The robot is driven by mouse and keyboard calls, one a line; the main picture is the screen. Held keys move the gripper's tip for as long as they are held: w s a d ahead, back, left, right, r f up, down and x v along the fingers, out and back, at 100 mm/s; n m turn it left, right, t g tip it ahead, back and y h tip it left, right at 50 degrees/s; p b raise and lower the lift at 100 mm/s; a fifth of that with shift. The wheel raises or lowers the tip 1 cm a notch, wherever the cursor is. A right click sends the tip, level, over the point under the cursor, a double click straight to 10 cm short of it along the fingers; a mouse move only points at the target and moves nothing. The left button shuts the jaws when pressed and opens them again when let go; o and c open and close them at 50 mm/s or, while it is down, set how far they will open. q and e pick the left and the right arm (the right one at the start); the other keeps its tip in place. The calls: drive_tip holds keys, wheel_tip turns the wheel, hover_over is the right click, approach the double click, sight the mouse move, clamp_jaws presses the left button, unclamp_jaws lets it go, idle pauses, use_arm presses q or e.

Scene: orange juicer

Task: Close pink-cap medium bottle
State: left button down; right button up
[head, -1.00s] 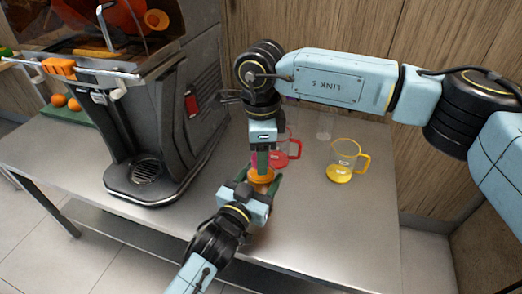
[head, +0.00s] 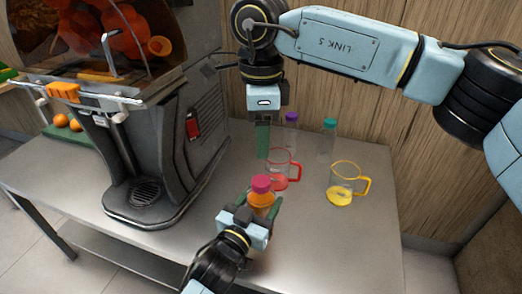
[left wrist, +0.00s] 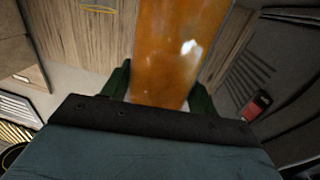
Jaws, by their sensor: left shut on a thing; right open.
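The medium bottle (head: 262,199), filled with orange juice, stands upright above the front part of the table. Its pink cap (head: 261,183) sits on its top; I cannot tell how tight it is. My left gripper (head: 253,207) is shut around the bottle's body. In the left wrist view the orange bottle (left wrist: 172,55) fills the space between my green fingers. My right gripper (head: 263,141) is open and empty, pointing down, raised above and behind the bottle and apart from the cap.
A red-handled mug (head: 279,168) stands close behind the bottle, and a yellow-handled mug (head: 341,184) to its right. A purple-capped bottle (head: 291,130) and a teal-capped bottle (head: 328,140) stand at the back. The juicer (head: 165,140) is at left. The table's front right is clear.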

drive_tip(key=shift+r, duration=0.5)
use_arm(q)
drive_tip(key=shift+c, duration=1.8)
unclamp_jaws()
drive_tip(key=shift+s, duration=0.1)
drive_tip(key=p+v, duration=0.2)
drive_tip(key=v, duration=1.1)
drive_tip(key=shift+p, duration=0.4)
use_arm(e)
wheel_tip(320, 180, up, 3)
drive_tip(key=shift+f, duration=0.15)
use_arm(q)
drive_tip(key=shift+s+a, duration=0.1)
